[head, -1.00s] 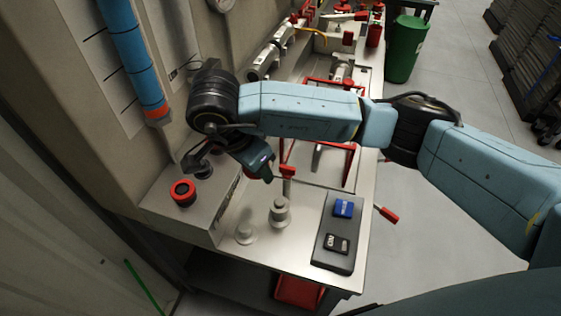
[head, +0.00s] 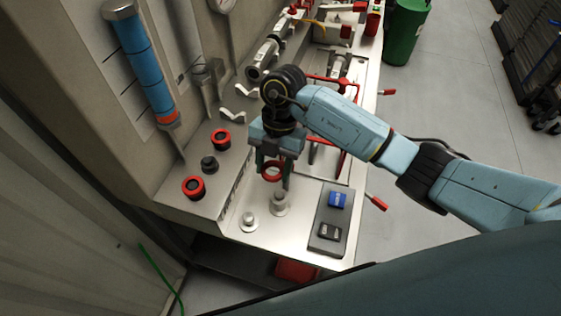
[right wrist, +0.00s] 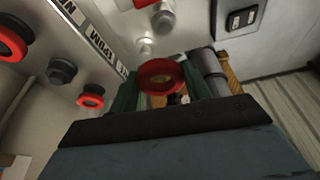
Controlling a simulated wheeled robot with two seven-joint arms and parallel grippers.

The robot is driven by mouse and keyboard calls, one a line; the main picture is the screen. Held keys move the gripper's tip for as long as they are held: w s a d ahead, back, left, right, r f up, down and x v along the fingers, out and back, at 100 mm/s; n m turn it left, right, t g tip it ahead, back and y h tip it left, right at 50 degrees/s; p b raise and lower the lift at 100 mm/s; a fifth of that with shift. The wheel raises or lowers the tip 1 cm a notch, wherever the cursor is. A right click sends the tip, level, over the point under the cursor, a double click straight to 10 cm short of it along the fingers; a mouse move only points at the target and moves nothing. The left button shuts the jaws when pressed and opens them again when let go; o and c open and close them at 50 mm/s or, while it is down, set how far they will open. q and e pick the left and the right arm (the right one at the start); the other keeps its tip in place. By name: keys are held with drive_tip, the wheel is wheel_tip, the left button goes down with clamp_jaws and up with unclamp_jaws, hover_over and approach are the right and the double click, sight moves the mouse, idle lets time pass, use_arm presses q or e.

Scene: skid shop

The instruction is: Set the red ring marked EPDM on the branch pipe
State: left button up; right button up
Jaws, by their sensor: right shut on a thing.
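My right gripper (head: 272,178) points down over the bench and is shut on a red ring (head: 272,171). The ring also shows between the green fingers in the right wrist view (right wrist: 160,75). No marking on the ring is readable. An upright metal stub (head: 279,203) stands on the bench just below the ring, apart from it in the picture. A shorter stub (head: 249,221) stands to its left. I cannot tell for certain which is the branch pipe. My left gripper is not in view.
Two dark posts with red rings, (head: 221,139) and (head: 193,187), stand on the raised ledge around a bare one. A dark tray (head: 330,240) with a blue block and a black block lies to the right. Red-handled piping stands behind the gripper.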

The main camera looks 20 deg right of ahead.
drive_tip(key=m, duration=0.2)
drive_tip(key=d+m+t+p, duration=0.1)
drive_tip(key=m, duration=0.1)
drive_tip(key=s+m+y, duration=0.1)
drive_tip(key=m, duration=0.2)
drive_tip(key=shift+d+f+t, duration=0.2)
drive_tip(key=shift+f+t, duration=0.1)
drive_tip(key=shift+f, duration=0.1)
wheel_tip(320, 180, down, 3)
drive_tip(key=b, duration=0.3)
drive_tip(key=shift+f, duration=0.2)
drive_tip(key=shift+f+b, duration=0.75)
drive_tip(key=shift+f, duration=0.3)
drive_tip(key=shift+r+p, duration=0.1)
drive_tip(key=shift+p, duration=0.25)
drive_tip(key=shift+f, duration=0.3)
drive_tip(key=shift+f, duration=0.2)
